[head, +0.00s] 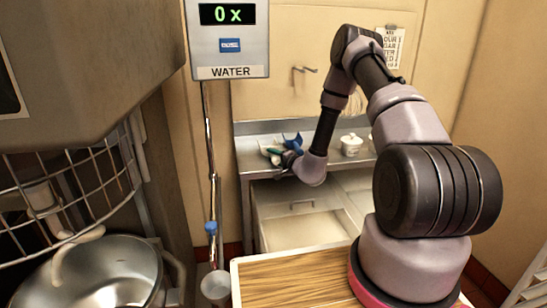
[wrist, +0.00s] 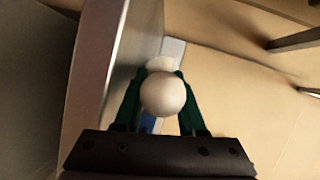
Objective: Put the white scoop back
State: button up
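My gripper (head: 272,154) is at the left end of the metal shelf, over its top in the head view. In the wrist view its two green fingers (wrist: 161,82) close in on both sides of a rounded white piece, which looks like the handle end of the white scoop (wrist: 163,95). A second white part (wrist: 159,63) shows just beyond it. The rest of the scoop is hidden, and in the head view it is too small to make out clearly.
A blue item (head: 292,140) lies beside my gripper on the metal shelf (head: 254,163). A white tub (head: 351,145) stands to the right. An open drawer (head: 300,228) is below. A wall hook (head: 304,70) is above. The water pipe (head: 209,140) stands left.

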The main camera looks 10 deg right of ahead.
jog(key=shift+r, duration=0.15)
jog(key=v, duration=1.2)
jog(key=s+a+r+n+g+y, duration=0.1)
jog(key=a+r+n+g+y, duration=0.1)
jog(key=a+r+y, duration=0.45)
jog(key=s+a+r+n+g+y, duration=0.1)
jog(key=s+a+r+n+g, duration=0.15)
jog(key=r, duration=0.65)
jog(key=s+a+r+n+g+h, duration=0.1)
jog(key=s+a+r+n+g, duration=0.15)
jog(key=s+r+g, duration=0.35)
jog(key=s+a+r+n+g, duration=0.25)
jog(key=s+r, duration=0.35)
jog(key=s, duration=0.3)
jog(key=s+d+r+m+t+h, duration=0.1)
jog(key=s+d+r+t+h, duration=0.1)
jog(key=s+d+r+h, duration=0.2)
jog(key=s+d+r+m+t+h, duration=0.1)
jog(key=s+d+r+t+h, duration=0.2)
jog(key=d, duration=0.8)
jog(key=s+r+h, duration=0.2)
jog(key=s+h, duration=0.1)
jog(key=h, duration=0.1)
jog(key=shift+r, duration=0.25)
